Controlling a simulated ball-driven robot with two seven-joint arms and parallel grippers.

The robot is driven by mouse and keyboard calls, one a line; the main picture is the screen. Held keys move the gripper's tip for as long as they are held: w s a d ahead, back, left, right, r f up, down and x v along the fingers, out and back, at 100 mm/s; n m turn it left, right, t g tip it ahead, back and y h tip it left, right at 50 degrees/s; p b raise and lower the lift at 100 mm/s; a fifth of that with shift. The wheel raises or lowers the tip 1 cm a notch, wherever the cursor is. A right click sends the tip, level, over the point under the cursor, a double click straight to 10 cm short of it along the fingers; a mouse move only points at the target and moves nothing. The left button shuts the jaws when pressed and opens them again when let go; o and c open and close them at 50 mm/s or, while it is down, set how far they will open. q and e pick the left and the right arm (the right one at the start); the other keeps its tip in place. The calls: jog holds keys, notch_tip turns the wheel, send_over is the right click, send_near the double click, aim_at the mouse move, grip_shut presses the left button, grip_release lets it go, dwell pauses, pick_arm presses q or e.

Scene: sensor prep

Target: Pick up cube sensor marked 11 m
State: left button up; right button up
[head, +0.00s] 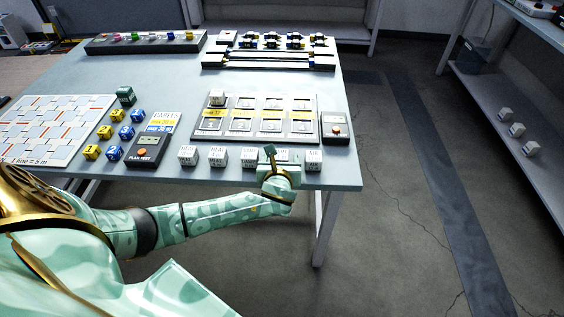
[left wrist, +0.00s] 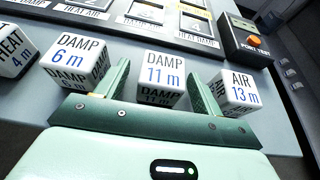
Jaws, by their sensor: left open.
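The white cube sensor marked DAMP 11 m (left wrist: 164,68) stands in the middle of the left wrist view, on the grey table. My left gripper (left wrist: 158,75) is open, with one green finger on each side of this cube. The fingers are apart from each other, and I cannot tell whether either touches the cube. In the head view my left gripper (head: 272,160) is at the table's front edge and largely hides the cube. My right gripper is not in view.
The DAMP 6 m cube (left wrist: 76,58) stands close left and the AIR 13 m cube (left wrist: 238,88) close right. A slotted board (head: 265,137) lies behind the row, with one cube (head: 217,98) on it. A button box (head: 335,128) stands right.

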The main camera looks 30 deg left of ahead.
pick_arm(q)
jog(key=shift+w+a+f, duration=0.1)
jog(key=shift+w+f, duration=0.05)
jog(key=shift+w, duration=0.05)
jog(key=shift+s, duration=0.1)
jog(key=c, duration=1.1)
jog(key=shift+r, duration=0.2)
